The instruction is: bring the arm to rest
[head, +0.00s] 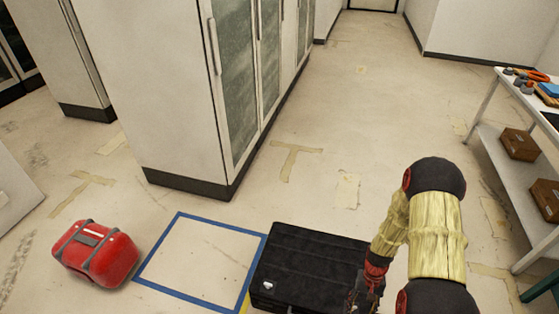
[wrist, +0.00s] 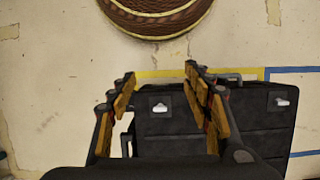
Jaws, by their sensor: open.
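My arm (head: 437,235) reaches down at the lower right of the head view. My gripper (head: 362,292) hangs beside the right end of a black case (head: 305,262), partly cut off by the frame's lower edge. In the wrist view the gripper (wrist: 160,82) shows two wood-faced fingers spread apart with nothing held between them. The black case (wrist: 262,125) with metal latches shows behind and to the right of the fingers. I cannot tell whether the gripper touches the case.
A red case (head: 97,252) lies left of a blue taped square (head: 205,262). White cabinets (head: 185,100) stand behind. A shelf table (head: 495,150) with boxes stands right. A brown round object (wrist: 155,15) is at the wrist view's top. Floor beyond the arm is clear.

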